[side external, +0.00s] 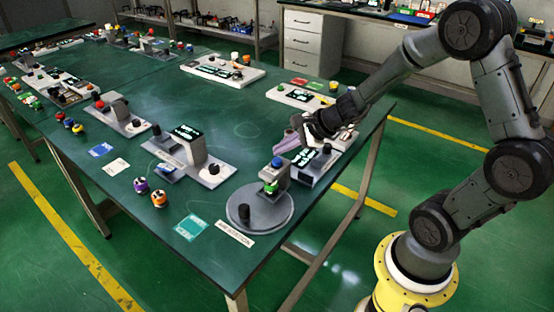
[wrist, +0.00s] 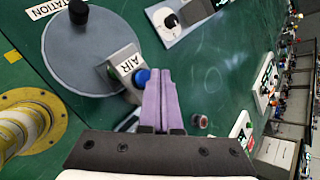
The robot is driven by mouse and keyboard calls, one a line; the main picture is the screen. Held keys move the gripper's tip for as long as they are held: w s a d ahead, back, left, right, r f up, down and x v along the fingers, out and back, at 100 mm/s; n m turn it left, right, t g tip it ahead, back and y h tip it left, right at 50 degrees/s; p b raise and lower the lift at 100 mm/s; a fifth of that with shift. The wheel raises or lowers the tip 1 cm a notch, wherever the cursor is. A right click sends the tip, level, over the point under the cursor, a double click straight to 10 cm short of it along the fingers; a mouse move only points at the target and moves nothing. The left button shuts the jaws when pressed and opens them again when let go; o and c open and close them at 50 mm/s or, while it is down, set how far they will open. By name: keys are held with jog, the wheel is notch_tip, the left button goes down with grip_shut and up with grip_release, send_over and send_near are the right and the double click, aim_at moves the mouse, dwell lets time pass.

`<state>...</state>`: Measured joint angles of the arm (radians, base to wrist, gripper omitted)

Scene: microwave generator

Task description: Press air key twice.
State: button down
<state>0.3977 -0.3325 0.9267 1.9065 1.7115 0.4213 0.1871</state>
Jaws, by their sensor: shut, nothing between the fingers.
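The air key is a blue button (wrist: 142,77) on a grey block marked AIR (wrist: 123,65) in the wrist view. In the side view the blue key (side external: 276,162) tops the small grey block (side external: 274,176), with a green part low on it. The block stands at the edge of a round grey plate (side external: 240,216). My gripper (side external: 284,145) has purple fingers, shut and empty, up and to the right of the key in the side view. In the wrist view my gripper (wrist: 158,72) appears just right of the key; I cannot tell whether they touch.
A black knob (side external: 244,211) stands on the round plate. A device with a lit display (side external: 310,167) sits right of the air block, below my wrist. Another grey device (side external: 190,148) stands to the left. Bare green table (side external: 225,110) lies behind.

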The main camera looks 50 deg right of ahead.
jog(key=shift+r, duration=2.5)
dwell(0.8)
notch_tip(320, 180, up, 4)
jog(key=shift+f, duration=0.1)
dwell(0.3)
jog(key=shift+f, duration=4.35)
